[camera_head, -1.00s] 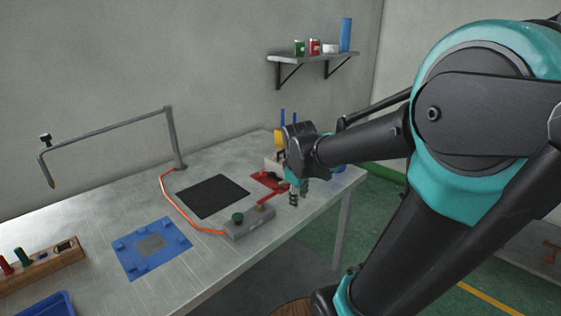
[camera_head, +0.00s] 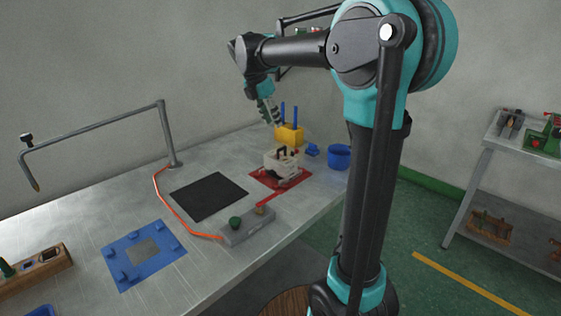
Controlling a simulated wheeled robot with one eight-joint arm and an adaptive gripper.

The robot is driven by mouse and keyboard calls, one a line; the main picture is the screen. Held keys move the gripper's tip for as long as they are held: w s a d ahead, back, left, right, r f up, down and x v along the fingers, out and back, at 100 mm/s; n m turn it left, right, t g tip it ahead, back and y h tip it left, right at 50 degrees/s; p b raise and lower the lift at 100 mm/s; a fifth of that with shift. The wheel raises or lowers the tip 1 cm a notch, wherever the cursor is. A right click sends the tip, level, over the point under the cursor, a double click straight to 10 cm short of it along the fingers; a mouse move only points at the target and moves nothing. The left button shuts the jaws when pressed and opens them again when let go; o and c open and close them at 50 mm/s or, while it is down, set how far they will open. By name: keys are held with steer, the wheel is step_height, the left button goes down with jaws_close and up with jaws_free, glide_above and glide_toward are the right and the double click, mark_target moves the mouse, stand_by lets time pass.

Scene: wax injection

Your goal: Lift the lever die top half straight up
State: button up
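A pale block with dark parts and a dark handle-like piece on top (camera_head: 283,160) sits on a red mat (camera_head: 264,178) near the right end of the table. It looks like the lever die, but at this size I cannot tell its halves or seam apart. My gripper (camera_head: 271,117) hangs above and behind it, fingers pointing down. No held object shows between the fingers, and their gap is too small to judge.
A yellow block with blue posts (camera_head: 290,136) stands behind the die. A blue bucket (camera_head: 339,157) is to its right. A black mat (camera_head: 208,196), a grey box with a green knob (camera_head: 246,228) and a blue fixture plate (camera_head: 145,256) lie to the left.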

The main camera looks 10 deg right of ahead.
glide_above(282, 148)
steer(key=a, duration=0.1)
steer(key=f, duration=0.7)
steer(key=shift+s+a+f, duration=0.1)
steer(key=shift+a+f, duration=0.1)
steer(key=shift+f, duration=0.2)
steer(key=shift+s+x, duration=0.15)
steer(key=shift+x, duration=1.2)
steer(key=shift+s+x, duration=0.2)
steer(key=shift+x, duration=1.2)
steer(key=shift+a+f, duration=0.1)
steer(key=shift+a, duration=0.15)
steer(key=shift+c, duration=0.6)
jaws_close()
